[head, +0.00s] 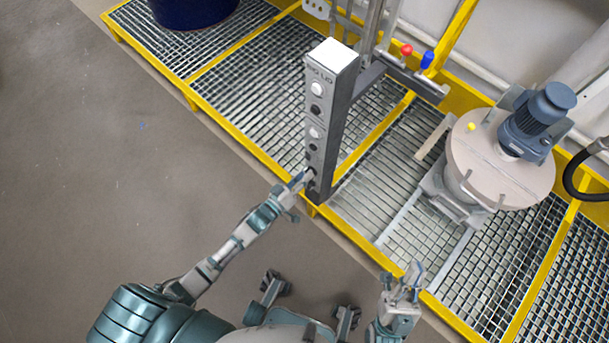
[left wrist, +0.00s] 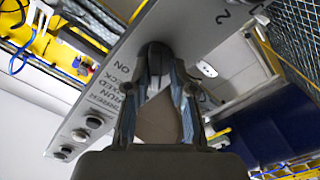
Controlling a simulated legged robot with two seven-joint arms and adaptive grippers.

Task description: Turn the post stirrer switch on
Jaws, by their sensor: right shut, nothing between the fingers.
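A tall grey post (head: 330,125) with a white top stands on the yellow-framed platform, with a column of buttons and knobs on its face. My left gripper (head: 302,179) is at the lowest part of this face. In the left wrist view, a dark switch knob (left wrist: 154,58) lies between the tips of my left gripper (left wrist: 160,75), which flank it closely. Whether they clamp it is unclear. The panel (left wrist: 108,90) beside it bears the word "ON". My right gripper (head: 411,283) is shut and empty, away from the post, over the platform's front edge.
A drum with a pale lid (head: 500,165) and a blue-grey motor (head: 541,113) stands on the grating at right. A red knob (head: 407,49) and a blue knob (head: 427,60) are behind the post. Open floor (head: 80,180) lies at left.

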